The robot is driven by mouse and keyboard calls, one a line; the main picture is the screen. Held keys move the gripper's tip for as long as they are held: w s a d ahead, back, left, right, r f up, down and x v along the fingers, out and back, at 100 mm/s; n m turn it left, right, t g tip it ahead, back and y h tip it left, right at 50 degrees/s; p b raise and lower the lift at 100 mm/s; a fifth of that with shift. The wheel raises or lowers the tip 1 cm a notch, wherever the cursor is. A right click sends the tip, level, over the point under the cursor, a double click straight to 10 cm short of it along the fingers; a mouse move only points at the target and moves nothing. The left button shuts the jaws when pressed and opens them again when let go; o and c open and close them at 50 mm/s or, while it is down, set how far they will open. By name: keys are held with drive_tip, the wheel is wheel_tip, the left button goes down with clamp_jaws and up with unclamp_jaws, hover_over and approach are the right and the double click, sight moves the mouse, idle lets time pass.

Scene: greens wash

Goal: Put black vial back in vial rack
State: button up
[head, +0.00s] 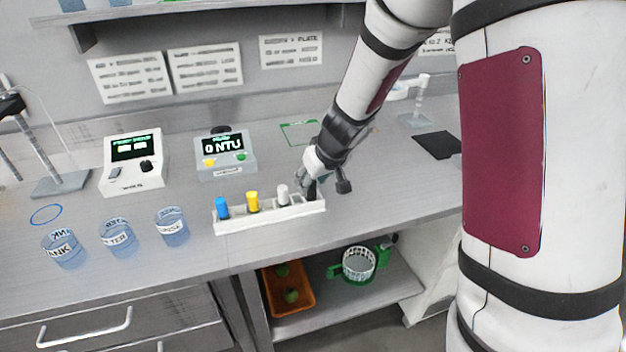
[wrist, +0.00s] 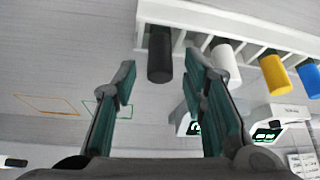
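The black vial (wrist: 160,55) shows in the wrist view at the end slot of the white vial rack (wrist: 260,28), and it looks seated there. The rack stands on the bench in the head view (head: 270,220). My gripper (wrist: 160,72) is open, with one finger on either side of the black vial and gaps showing between them. In the head view my gripper (head: 322,186) is at the rack's right end and hides much of that end. The white vial (head: 283,194), yellow vial (head: 253,201) and blue vial (head: 222,207) stand in the rack.
The turbidity meter (head: 226,155) reads 0 NTU behind the rack, with another instrument (head: 134,163) to its left. Several blue cups, including one labelled RINSE (head: 172,225), stand left of the rack. A black mat (head: 438,145) lies at right. The bench right of the rack is clear.

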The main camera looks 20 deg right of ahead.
drive_tip(key=shift+r, duration=0.15)
drive_tip(key=s+a+r+y+p, duration=0.15)
drive_tip(key=s+r+p, duration=0.25)
drive_tip(key=s+r, duration=1.6)
drive_tip(key=s+d+r+m+h, duration=0.1)
drive_tip(key=s+r+m+h, duration=0.1)
drive_tip(key=s, duration=1.1)
drive_tip(key=shift+s+d+r+g+h, duration=0.15)
drive_tip(key=shift+d+r+g+h, duration=0.2)
drive_tip(key=shift+r, duration=0.2)
